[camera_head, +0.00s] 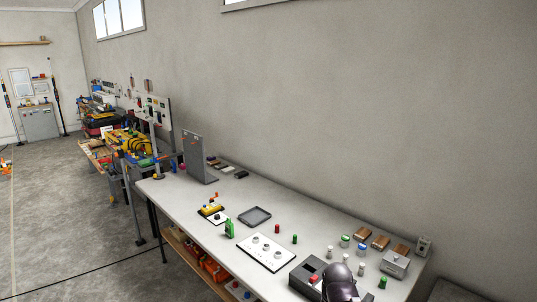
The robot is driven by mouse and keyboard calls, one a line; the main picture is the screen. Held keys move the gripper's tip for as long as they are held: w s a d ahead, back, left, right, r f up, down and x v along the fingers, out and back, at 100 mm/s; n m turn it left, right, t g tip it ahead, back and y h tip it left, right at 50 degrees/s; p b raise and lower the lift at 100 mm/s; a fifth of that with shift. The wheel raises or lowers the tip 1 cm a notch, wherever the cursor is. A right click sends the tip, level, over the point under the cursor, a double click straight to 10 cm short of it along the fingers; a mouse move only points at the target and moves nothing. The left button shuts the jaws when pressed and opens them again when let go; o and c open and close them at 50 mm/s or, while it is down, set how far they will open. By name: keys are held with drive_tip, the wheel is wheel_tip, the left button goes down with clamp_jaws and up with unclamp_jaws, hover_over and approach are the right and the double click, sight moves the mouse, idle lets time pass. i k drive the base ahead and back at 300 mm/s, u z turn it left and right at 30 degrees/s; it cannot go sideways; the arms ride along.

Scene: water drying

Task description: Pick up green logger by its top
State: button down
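A small green object with a narrower top, which looks like the green logger (229,228), stands upright near the front edge of the long white table (300,208). It is left of a white panel with round knobs (265,252). Its top is clear, and nothing touches it from above. A dark rounded shape at the bottom edge, right of centre, looks like part of my arm. I see no gripper fingers there, and nothing of my gripper can be made out.
A yellow device (211,210) and a grey tray (254,216) lie near the logger. Red and green cylinders stand right of the tray. A grey upright plate (196,157) stands at the far end. Bottles, wooden blocks and a grey box (395,264) crowd the right end.

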sight(229, 225)
drive_tip(key=k, duration=0.65)
drive_tip(key=u, duration=0.3)
drive_tip(key=i, duration=0.45)
drive_tip(key=u, duration=0.5)
drive_tip(key=i, duration=1.7)
drive_tip(key=z, duration=0.4)
